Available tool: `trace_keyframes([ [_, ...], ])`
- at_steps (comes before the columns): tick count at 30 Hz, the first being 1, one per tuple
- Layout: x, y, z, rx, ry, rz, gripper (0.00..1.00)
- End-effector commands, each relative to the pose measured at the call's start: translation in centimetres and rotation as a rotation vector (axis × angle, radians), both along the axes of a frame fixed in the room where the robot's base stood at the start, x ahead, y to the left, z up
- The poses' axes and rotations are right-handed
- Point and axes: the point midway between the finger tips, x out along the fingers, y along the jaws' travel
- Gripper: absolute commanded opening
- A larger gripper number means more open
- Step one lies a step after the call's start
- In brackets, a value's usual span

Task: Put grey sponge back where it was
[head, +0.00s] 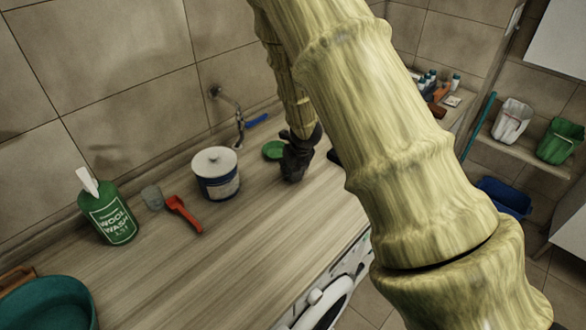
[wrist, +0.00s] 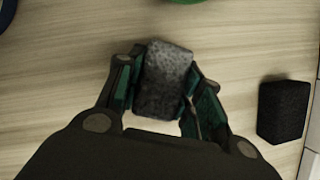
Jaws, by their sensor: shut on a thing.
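The grey sponge (wrist: 166,82) is a speckled dark-grey block, seen between the two fingers of my gripper (wrist: 163,88) in the wrist view. The gripper is shut on it, with a finger along each side. In the head view my gripper (head: 296,162) is low over the wooden countertop, near its right part, and the sponge cannot be made out there. I cannot tell whether the sponge touches the counter. A separate black block (wrist: 283,110) lies to the right of the gripper in the wrist view, apart from it.
A green dish (head: 272,150) lies just left of the gripper. A white-lidded tin (head: 216,174), a red scoop (head: 183,212), a clear cup (head: 152,197), a green wool wash bottle (head: 108,212) and a teal basin (head: 48,304) stand further left. The front middle counter is clear.

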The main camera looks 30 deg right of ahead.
Motion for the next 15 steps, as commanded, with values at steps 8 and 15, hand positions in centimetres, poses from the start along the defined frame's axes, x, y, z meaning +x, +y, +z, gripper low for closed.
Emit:
trace_keyframes([
  [8, -0.01, 0.00, -0.24, 0.000, 0.000, 0.000, 0.58],
  [15, -0.01, -0.01, -0.23, 0.000, 0.000, 0.000, 0.58],
])
